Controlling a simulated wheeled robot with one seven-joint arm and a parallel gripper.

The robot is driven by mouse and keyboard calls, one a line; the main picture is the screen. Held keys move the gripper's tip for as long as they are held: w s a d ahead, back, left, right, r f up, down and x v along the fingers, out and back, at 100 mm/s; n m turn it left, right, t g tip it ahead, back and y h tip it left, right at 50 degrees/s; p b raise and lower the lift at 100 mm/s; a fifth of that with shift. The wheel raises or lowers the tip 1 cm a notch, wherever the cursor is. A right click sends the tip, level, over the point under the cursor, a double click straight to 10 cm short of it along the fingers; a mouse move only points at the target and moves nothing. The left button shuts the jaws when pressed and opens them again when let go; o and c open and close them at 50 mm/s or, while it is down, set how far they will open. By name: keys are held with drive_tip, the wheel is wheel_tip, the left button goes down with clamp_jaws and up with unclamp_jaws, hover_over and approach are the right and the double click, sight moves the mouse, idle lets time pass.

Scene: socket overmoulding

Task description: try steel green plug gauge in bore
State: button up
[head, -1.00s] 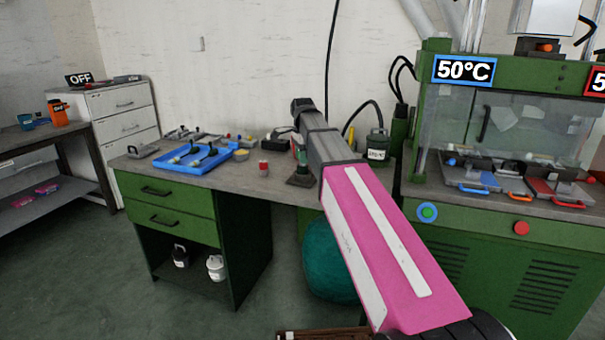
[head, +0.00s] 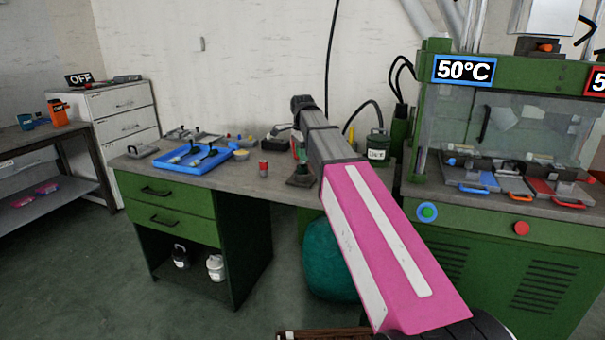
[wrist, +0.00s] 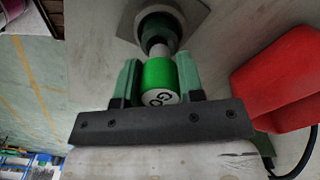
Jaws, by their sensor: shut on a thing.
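The plug gauge (wrist: 158,76) shows in the wrist view with a bright green band and a pale end face with dark lettering. My gripper (wrist: 160,80) is shut on it, with a green finger on each side of the band. The gauge's far end points at a dark round bore piece (wrist: 155,28) on a grey square base. The tip overlaps the bore piece in this view, and I cannot tell how deep it is.
A red object (wrist: 280,85) stands close to the right of my gripper. The green press (head: 500,120) stands to the right.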

idle(0.3)
drive_tip(key=shift+r, duration=2.5)
